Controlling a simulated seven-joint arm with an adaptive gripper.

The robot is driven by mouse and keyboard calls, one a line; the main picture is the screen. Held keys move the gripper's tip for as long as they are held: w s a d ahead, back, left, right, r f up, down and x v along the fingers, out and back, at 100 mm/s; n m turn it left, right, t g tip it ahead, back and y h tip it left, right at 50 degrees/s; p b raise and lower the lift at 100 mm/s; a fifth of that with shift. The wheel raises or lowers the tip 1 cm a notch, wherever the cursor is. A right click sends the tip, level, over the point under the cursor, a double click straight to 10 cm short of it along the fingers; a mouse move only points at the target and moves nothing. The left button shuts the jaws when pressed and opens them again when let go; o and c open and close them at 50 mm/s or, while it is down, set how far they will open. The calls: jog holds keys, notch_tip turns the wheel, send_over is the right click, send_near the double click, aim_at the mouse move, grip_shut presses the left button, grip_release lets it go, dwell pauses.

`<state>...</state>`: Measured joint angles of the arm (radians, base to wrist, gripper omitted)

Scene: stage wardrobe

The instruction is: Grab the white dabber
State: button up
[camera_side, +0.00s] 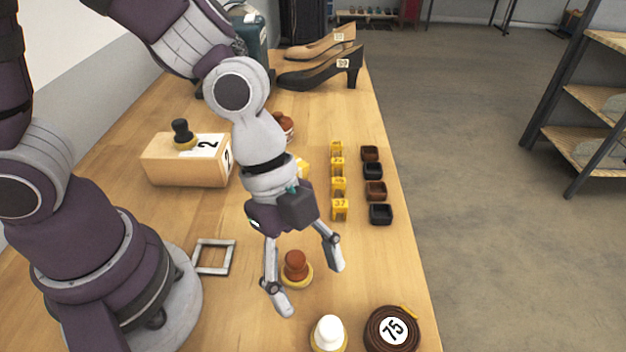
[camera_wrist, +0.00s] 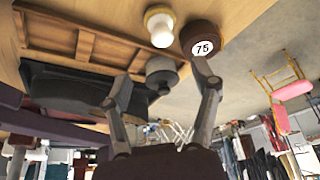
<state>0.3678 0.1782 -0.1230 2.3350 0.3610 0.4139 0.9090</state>
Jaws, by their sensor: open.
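The white dabber (camera_side: 329,332) stands upright on a yellow base at the front of the wooden table, near the bottom edge of the side view. It also shows in the wrist view at the top (camera_wrist: 161,30). My gripper (camera_side: 311,290) is open and empty, with its fingers pointing down, above and behind the white dabber. A brown dabber (camera_side: 295,266) with a yellow base shows between the fingers in the side view; I cannot tell whether it is truly between them. In the wrist view the white dabber lies beyond the spread fingertips.
A brown roll marked 75 (camera_side: 392,329) sits right of the white dabber. A small grey frame (camera_side: 213,257) lies to the left. A wooden box (camera_side: 187,160) bears a black dabber (camera_side: 181,133). Yellow number tags and dark small trays (camera_side: 380,214) line the right side.

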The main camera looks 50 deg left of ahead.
aim_at(328, 324)
jog(key=x, duration=0.9)
jog(key=shift+w+a+f, duration=0.15)
jog(key=shift+w+a, duration=0.05)
jog(key=shift+a, duration=0.05)
jog(key=c, duration=1)
